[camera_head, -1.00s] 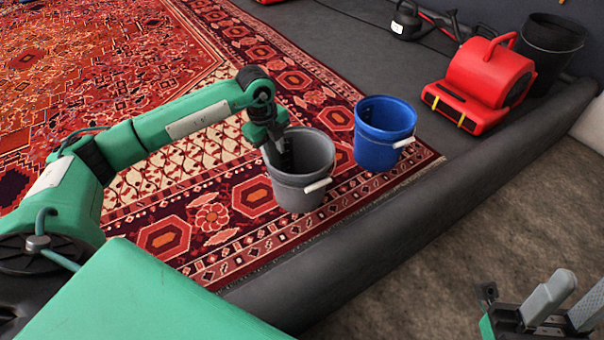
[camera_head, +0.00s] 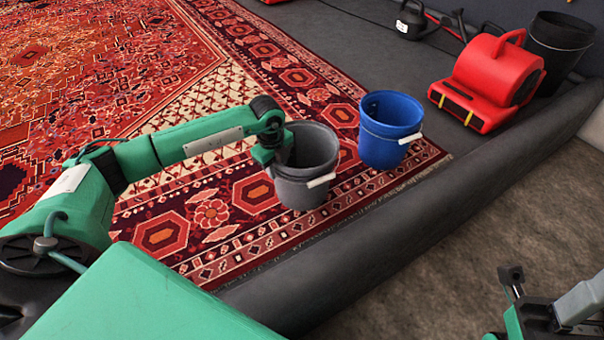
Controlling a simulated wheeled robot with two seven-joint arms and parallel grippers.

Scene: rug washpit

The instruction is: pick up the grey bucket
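The grey bucket (camera_head: 312,187) stands upright on the patterned rug, with a white grip on its wire handle at the lower right. My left gripper (camera_head: 277,160) is at the bucket's left rim, pointing down. Its fingers are partly hidden at the rim, and I cannot tell whether they are closed on the wall. My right gripper (camera_head: 560,312) is at the lower right corner, over the brown floor and far from the bucket.
A blue bucket (camera_head: 388,150) stands just right of the grey one. A red blower (camera_head: 487,82) and a black bin (camera_head: 556,50) are at the upper right, with a black machine (camera_head: 411,24) behind. A dark padded pit edge (camera_head: 400,228) runs diagonally in front of the rug (camera_head: 205,213).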

